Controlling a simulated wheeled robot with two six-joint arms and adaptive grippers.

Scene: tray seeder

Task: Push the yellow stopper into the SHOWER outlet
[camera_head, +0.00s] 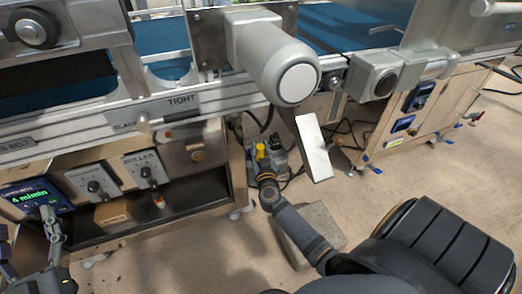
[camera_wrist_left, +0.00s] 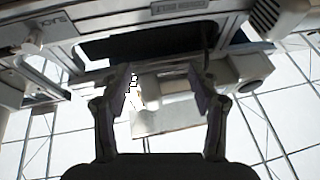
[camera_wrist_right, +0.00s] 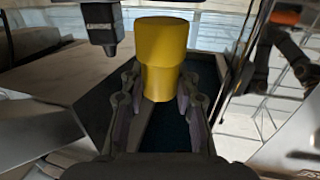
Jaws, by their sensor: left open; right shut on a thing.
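The yellow stopper (camera_head: 260,150) is a stepped cylinder with a wider top. It fills the upper middle of the right wrist view (camera_wrist_right: 162,55), standing up between my fingers. My right gripper (camera_head: 264,165) is shut on its narrower lower part, low beside the machine's cabinet. My left gripper (camera_head: 48,212) is open and empty in front of the cabinet's left part; its spread fingers show in the left wrist view (camera_wrist_left: 163,88). I cannot identify the SHOWER outlet in any view; no such label is readable.
A dark fitting with a small unreadable label (camera_wrist_right: 100,28) hangs left of the stopper. A big grey motor (camera_head: 265,60) overhangs the right gripper. A tilted pale plate (camera_head: 313,148) and a grey block (camera_head: 310,235) are nearby. Open floor lies to the right.

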